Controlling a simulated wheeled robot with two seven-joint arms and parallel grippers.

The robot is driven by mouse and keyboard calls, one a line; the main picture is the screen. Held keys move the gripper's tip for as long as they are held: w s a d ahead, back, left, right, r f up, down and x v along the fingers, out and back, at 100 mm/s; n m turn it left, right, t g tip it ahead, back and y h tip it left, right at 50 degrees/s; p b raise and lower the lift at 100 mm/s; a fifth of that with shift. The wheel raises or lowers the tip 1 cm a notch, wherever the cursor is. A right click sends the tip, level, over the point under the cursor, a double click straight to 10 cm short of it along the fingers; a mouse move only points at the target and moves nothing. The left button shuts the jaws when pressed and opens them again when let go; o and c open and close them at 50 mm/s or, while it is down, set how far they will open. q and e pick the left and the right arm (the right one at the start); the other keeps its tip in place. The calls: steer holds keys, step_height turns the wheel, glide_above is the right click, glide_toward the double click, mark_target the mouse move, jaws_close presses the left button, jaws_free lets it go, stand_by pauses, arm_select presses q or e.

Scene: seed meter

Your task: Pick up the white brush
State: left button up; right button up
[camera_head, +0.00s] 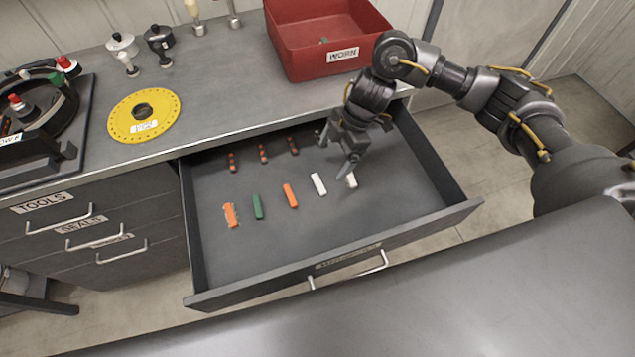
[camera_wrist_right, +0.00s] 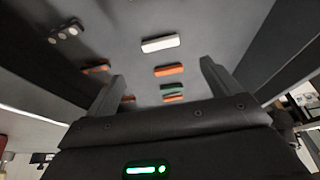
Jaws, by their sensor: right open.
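Two white brushes lie in the open drawer in the head view. One white brush (camera_head: 319,184) lies clear, beside an orange one. The other white brush (camera_head: 351,181) is at the right end of the row, close to a fingertip. My right gripper (camera_head: 335,156) is open above the drawer, near these two. In the right wrist view, one white brush (camera_wrist_right: 160,43) shows beyond the open fingers (camera_wrist_right: 161,70), with nothing held between them. I cannot tell which of the two it is. My left gripper is not in view.
The drawer (camera_head: 335,265) also holds orange brushes (camera_head: 290,196) (camera_head: 230,215), a green brush (camera_head: 257,206) and several dark-and-orange pieces (camera_head: 263,153) at the back. A red bin (camera_head: 325,40) labelled WORN and a yellow disc (camera_head: 143,115) stand on the counter.

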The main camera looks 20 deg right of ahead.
mark_target(319, 183)
steer(key=x, duration=0.4)
steer(key=shift+f, duration=0.1)
steer(key=shift+a+f, duration=0.3)
steer(key=shift+f, duration=0.15)
steer(key=shift+d+x, duration=0.2)
steer(key=shift+x, duration=2.35)
steer(key=c, duration=1.1)
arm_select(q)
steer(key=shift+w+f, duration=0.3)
arm_select(e)
steer(key=shift+o, duration=0.2)
